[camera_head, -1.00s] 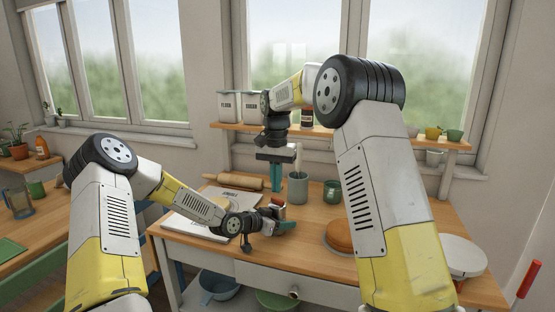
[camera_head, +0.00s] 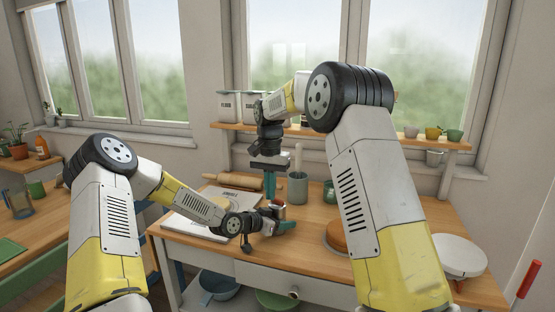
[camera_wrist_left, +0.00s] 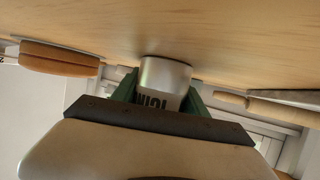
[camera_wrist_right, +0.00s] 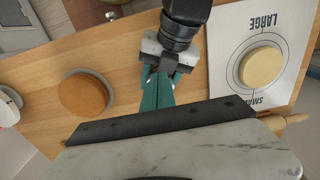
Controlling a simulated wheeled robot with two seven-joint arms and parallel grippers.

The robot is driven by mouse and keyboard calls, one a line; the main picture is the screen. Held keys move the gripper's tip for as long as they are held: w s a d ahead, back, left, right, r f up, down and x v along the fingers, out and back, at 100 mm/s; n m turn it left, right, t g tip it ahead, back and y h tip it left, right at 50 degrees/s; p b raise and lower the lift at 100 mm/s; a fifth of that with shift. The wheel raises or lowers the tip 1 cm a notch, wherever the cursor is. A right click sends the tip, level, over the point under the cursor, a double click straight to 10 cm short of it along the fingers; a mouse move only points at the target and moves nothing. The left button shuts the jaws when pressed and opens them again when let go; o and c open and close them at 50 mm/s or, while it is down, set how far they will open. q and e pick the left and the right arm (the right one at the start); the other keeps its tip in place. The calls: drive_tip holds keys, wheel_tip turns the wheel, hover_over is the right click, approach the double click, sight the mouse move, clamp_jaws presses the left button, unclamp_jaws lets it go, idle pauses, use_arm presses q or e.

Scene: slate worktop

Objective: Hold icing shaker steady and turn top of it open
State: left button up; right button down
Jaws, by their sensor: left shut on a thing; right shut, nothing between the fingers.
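The icing shaker (camera_head: 279,209) is a small silvery can with dark lettering, seen upside down in the left wrist view (camera_wrist_left: 165,76). My left gripper (camera_head: 284,225) is shut around it from the side, low over the worktop, with green fingers on both sides of the can. My right gripper (camera_head: 270,185) points downward just above and left of the shaker in the head view. Its teal fingers (camera_wrist_right: 157,92) are shut with nothing between them. I cannot tell whether they touch the shaker. The shaker's top is hard to make out.
A grey-green canister (camera_head: 297,188) and a dark green mug (camera_head: 329,192) stand behind the shaker. A round brown cake (camera_wrist_right: 84,93) is on the right side. A printed board (camera_wrist_right: 221,30) with a pale disc and a rolling pin (camera_head: 234,181) lie on the left side.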

sight(276, 199)
drive_tip(key=shift+f, duration=1.45)
drive_tip(key=shift+w+d, duration=0.3)
drive_tip(key=shift+w, duration=0.25)
drive_tip(key=shift+s+d, duration=0.25)
drive_tip(key=shift+d, duration=0.4)
idle(0.5)
drive_tip(key=shift+s, duration=0.15)
drive_tip(key=shift+s, duration=0.25)
wheel_tip(276, 199, up, 6)
idle(0.6)
drive_tip(key=shift+a+r, duration=0.1)
